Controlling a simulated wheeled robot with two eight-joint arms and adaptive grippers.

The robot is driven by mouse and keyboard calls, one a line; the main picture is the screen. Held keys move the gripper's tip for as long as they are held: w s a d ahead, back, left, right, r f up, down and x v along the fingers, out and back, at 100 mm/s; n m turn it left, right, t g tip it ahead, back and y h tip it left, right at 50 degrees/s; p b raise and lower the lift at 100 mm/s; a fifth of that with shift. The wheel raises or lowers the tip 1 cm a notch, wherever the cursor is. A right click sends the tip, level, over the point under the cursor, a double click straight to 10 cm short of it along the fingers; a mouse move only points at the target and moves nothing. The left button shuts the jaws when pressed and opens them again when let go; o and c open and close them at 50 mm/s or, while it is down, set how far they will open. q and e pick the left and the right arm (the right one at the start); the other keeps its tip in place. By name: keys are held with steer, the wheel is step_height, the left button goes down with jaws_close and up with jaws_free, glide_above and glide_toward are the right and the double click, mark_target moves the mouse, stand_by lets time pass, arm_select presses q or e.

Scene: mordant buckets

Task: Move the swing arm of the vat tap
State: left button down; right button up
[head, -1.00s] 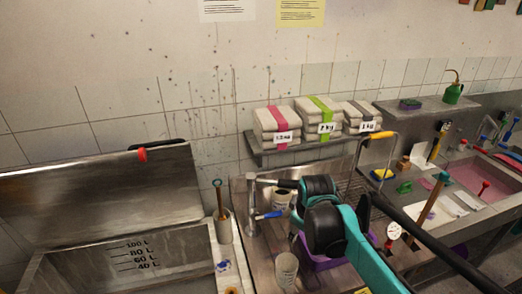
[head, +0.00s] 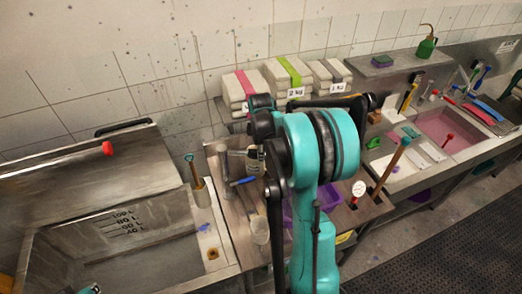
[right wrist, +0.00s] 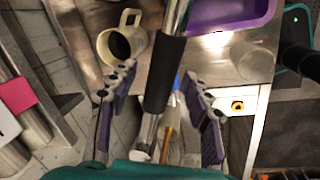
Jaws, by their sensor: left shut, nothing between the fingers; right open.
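The vat tap (head: 224,163) is a metal column with a blue lever (head: 243,181), right of the steel vat. In the right wrist view its swing arm (right wrist: 165,75), a chrome tube with a black sleeve, runs up the picture between my right fingers. My right gripper (right wrist: 160,112) is open, one purple-padded finger on each side of the sleeve, with gaps visible. The blue lever (right wrist: 177,82) shows just behind it. In the head view my right arm hides that gripper and much of the swing arm. My left gripper (head: 92,288) shows only partly at the bottom left edge, shut and empty.
The steel vat (head: 150,262) with its red-knobbed lid (head: 80,165) stands at left. A beige jug (right wrist: 120,42), clear cup (right wrist: 256,62) and purple tub (right wrist: 228,20) are close to the swing arm. Labelled bags (head: 283,76) lie on the shelf behind.

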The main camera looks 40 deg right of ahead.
steer(key=shift+f, duration=0.45)
jaws_close()
steer(key=shift+s, duration=0.1)
